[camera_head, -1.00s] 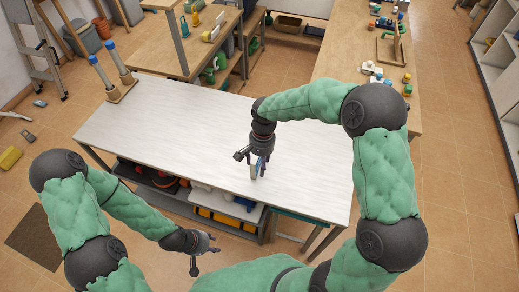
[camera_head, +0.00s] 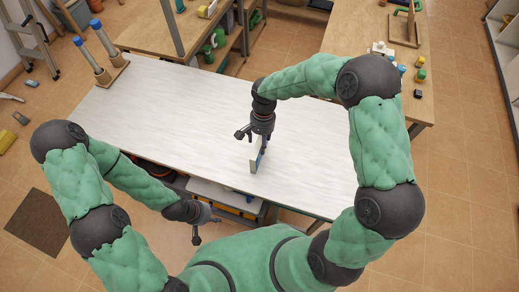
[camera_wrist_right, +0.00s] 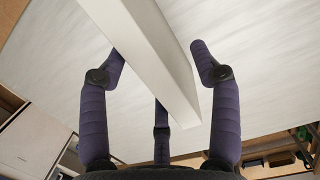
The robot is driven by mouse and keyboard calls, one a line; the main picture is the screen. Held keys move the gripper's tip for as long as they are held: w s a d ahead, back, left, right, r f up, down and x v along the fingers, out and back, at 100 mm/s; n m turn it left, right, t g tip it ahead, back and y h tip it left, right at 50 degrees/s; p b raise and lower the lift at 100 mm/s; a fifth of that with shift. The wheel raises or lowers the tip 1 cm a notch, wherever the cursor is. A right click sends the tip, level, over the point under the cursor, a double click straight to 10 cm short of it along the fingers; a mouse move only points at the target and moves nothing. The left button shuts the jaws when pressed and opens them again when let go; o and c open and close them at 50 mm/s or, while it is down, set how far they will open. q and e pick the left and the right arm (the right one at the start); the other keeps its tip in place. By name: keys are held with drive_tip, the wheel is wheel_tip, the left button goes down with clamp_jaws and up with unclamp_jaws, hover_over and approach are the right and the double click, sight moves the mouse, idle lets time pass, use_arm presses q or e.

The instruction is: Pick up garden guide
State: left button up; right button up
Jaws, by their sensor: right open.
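The garden guide (camera_head: 256,157) appears as a thin, pale upright slab with a bluish side near the front edge of the white table (camera_head: 180,110). Its cover text cannot be read. My right gripper (camera_head: 257,138) is over its upper part, open, with fingers on both sides. In the right wrist view the guide's white edge (camera_wrist_right: 150,45) runs between the spread fingers of the right gripper (camera_wrist_right: 160,65); a gap shows on the right, and contact on the left cannot be told. My left gripper (camera_head: 207,226) is open and empty, low before the table.
A stand with two blue-topped posts (camera_head: 98,60) is at the table's far left corner. A wooden bench (camera_head: 345,35) with small items lies behind on the right. A lower shelf holds bins under the table. The tabletop around the guide is clear.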

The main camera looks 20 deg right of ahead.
drive_tip(key=f, duration=0.2)
drive_tip(key=s+f+b, duration=0.1)
drive_tip(key=f, duration=0.2)
drive_tip(key=shift+s+a+b, duration=0.2)
drive_tip(key=shift+b, duration=0.1)
clamp_jaws()
